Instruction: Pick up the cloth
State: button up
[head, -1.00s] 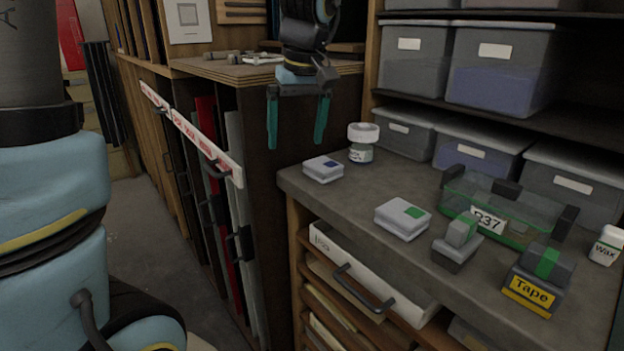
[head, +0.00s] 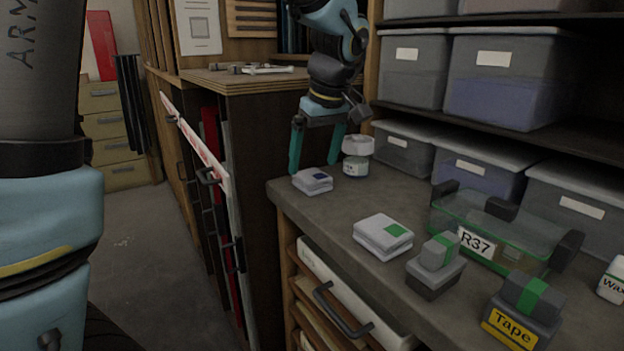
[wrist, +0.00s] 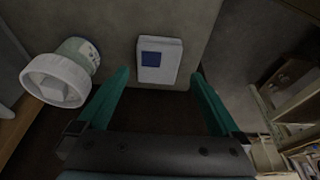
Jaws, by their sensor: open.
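A second, similar folded stack with a green patch (head: 383,238) lies farther right on the counter. I cannot tell for certain that either is cloth. My gripper (head: 314,167) has two teal fingers spread apart, above and around the blue-patched stack. Nothing is between the fingers.
A white-lidded jar (head: 357,158) stands close to the right of my gripper. Lidded bins (head: 512,80) fill the shelves behind. A wooden cabinet edge (head: 250,85) is at left.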

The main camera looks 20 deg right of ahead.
aim_at(313, 175)
jog(key=x, duration=0.4)
jog(key=shift+s+d+p, duration=0.1)
jog(key=shift+d+p, duration=0.05)
jog(key=shift+p, duration=0.2)
jog(key=c, duration=1.3)
